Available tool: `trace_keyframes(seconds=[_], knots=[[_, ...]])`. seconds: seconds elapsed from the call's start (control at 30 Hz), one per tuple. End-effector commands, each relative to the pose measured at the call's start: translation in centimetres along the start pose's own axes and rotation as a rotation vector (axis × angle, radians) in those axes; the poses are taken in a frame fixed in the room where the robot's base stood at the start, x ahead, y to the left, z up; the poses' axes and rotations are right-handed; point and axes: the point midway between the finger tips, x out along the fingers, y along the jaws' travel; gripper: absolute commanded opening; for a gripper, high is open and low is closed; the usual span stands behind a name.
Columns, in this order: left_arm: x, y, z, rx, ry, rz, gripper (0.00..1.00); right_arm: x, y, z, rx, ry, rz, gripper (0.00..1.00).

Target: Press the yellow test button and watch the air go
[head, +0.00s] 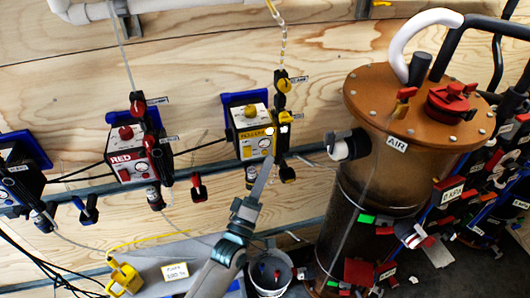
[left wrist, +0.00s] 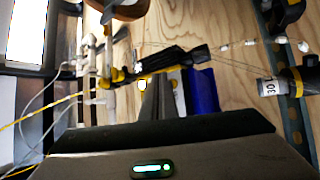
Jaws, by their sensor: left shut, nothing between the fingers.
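A yellow-labelled control box (head: 253,131) is mounted on the plywood wall with a blue plate behind it. A yellow test button cannot be told apart with certainty on it. My left gripper (head: 268,162) is shut and empty, its narrow tip at the lower front of the yellow box. The tip overlaps the box in the head view, and I cannot tell whether it touches. In the left wrist view the shut fingers (left wrist: 158,97) point at a dark and yellow fitting (left wrist: 168,66), which partly hides behind them. My right gripper is not in view.
A red-labelled box (head: 128,159) and a blue one (head: 17,180) hang to the left. A large clear tank with a brown lid (head: 420,100), marked AIR, stands close on the right. A white bucket (head: 270,284) sits below. Cables and hoses run along the wall.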

Motion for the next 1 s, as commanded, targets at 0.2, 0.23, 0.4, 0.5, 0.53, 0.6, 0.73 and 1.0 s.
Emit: trace_keyframes(seconds=[0.2,0.23,0.4,0.5,0.53,0.6,0.73,1.0], knots=[[-1.0,0.9,0.8,-0.001,0.000,-0.001,0.00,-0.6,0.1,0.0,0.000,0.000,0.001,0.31],[-1.2,1.0,0.9,-0.001,0.000,-0.001,0.00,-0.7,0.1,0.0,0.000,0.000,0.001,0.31],[-2.2,1.7,1.6,-0.002,0.000,-0.001,0.00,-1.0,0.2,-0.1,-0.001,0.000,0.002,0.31],[-2.8,2.1,2.0,-0.001,0.000,-0.001,0.00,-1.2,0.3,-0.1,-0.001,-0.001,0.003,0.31],[-2.9,2.2,2.1,-0.001,0.000,-0.001,0.00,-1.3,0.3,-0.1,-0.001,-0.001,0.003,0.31],[-3.1,2.4,2.3,-0.001,0.000,0.000,0.00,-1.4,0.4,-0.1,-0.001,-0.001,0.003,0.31],[-3.3,2.5,2.4,-0.001,0.000,0.000,0.00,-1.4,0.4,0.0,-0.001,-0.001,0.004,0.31],[-3.3,2.4,2.4,0.000,0.000,0.000,0.00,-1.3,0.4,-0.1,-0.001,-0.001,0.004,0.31]])
